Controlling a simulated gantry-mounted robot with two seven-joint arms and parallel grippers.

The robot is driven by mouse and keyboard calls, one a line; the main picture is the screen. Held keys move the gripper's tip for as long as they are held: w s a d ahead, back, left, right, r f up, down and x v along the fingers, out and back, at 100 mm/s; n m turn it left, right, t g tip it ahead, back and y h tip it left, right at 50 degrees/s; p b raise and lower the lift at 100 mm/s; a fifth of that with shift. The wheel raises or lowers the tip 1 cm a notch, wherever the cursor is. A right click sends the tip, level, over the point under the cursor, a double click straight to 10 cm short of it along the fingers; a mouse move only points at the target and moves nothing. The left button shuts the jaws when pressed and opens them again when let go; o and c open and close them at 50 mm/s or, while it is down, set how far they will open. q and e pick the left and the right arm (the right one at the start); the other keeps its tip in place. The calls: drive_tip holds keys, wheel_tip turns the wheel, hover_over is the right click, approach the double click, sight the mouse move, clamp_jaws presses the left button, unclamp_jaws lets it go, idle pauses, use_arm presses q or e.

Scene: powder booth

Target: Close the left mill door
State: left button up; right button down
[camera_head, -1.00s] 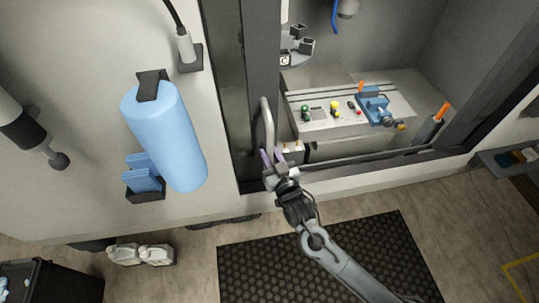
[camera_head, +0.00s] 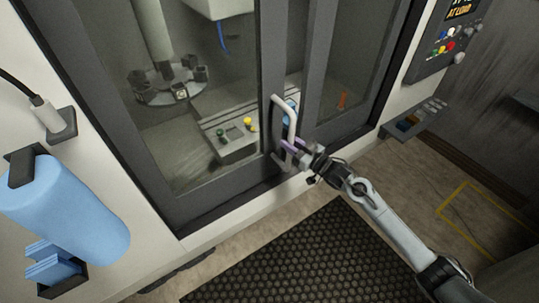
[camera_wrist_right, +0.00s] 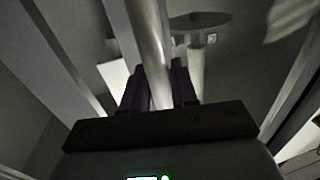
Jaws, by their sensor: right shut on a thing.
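The left mill door (camera_head: 180,205) is a dark-framed glass panel that spans the left part of the mill opening. Its right edge stands beside the frame of the right door (camera_head: 312,60); I cannot tell whether a gap is left between them. A pale vertical bar handle (camera_head: 290,115) is on the right side of the left door. My right gripper (camera_head: 291,147) is shut on the lower part of this handle. In the right wrist view the handle (camera_wrist_right: 150,40) runs between the dark fingers (camera_wrist_right: 157,88). My left gripper is out of view.
Behind the glass are a tool carousel (camera_head: 165,85) and a work table (camera_head: 235,130). A control panel (camera_head: 440,40) and a small tray (camera_head: 415,120) are at the right. A blue cylinder (camera_head: 65,210) hangs at the left. A black floor mat (camera_head: 290,260) lies in front.

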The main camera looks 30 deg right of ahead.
drive_tip(key=d, duration=0.5)
drive_tip(key=shift+w, duration=0.1)
drive_tip(key=c, duration=1.2)
unclamp_jaws()
drive_tip(key=shift+d, duration=0.1)
drive_tip(key=shift+o, duration=0.9)
drive_tip(key=shift+w, duration=0.1)
